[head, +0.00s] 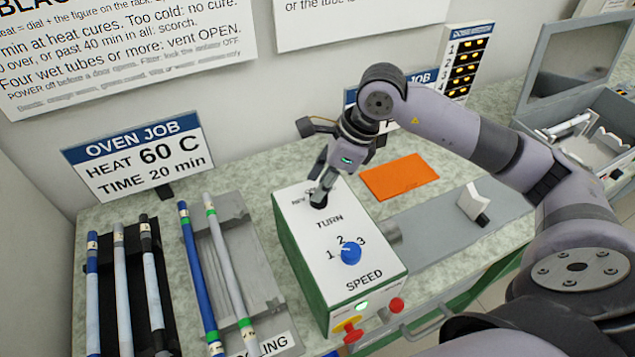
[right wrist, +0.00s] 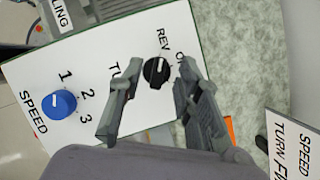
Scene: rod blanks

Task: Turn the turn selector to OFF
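The turn selector is a small black knob (right wrist: 156,72) on the white top of the control box (head: 380,262), by the word TURN. In the right wrist view its white mark points roughly towards REV; a partly covered label beginning with O is beside it. My right gripper (head: 321,190) is over the knob from above. In the right wrist view its fingers (right wrist: 158,75) stand apart on either side of the knob, with gaps visible. In the head view the fingers hide much of the knob. My left gripper is not in view.
A blue SPEED knob (head: 350,253) sits nearer on the same top. A green light (head: 361,307) and red buttons (head: 396,305) are on the box's front. Rods lie on racks (head: 255,250) to the left. An orange sheet (head: 400,177) lies behind, right.

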